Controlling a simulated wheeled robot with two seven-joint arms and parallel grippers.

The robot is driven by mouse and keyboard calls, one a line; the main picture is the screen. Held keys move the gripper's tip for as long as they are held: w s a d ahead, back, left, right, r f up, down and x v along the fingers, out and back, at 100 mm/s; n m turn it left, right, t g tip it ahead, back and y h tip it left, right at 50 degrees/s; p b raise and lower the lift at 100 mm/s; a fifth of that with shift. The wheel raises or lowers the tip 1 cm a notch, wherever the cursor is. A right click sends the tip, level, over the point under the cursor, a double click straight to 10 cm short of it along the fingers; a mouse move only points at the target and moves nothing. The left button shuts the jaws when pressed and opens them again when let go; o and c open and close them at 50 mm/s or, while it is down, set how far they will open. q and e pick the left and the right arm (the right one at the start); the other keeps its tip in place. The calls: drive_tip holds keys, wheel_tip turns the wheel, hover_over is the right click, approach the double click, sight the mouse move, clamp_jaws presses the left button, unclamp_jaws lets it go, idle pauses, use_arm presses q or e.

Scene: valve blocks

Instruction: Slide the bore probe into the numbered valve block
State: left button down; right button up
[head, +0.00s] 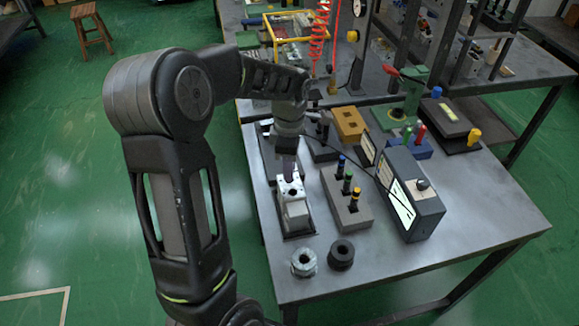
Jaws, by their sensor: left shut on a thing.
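My left gripper (287,154) points down over the metal-grey valve block (295,212) on the workbench. It is shut on a slim, purplish-grey piece, which looks like the bore probe (289,172). The probe's lower end is at the top of the block; I cannot tell whether it is inside the bore or just above it. The block stands on a dark base, and no number is readable on it. A thin dark cable runs from near the gripper toward the grey instrument box (424,213) with a lit panel. My right gripper is not in view.
A grey rack (346,214) with blue-, green- and yellow-topped pins stands right of the block. A light ring (304,263) and a dark ring (341,254) lie in front. The front right bench is clear.

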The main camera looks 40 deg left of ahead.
use_arm(q)
drive_tip(key=shift+f, duration=0.4)
drive_tip(key=shift+f+b, duration=0.45)
drive_tip(key=shift+f, duration=0.1)
drive_tip(key=shift+f, duration=0.1)
drive_tip(key=c, duration=1.2)
unclamp_jaws()
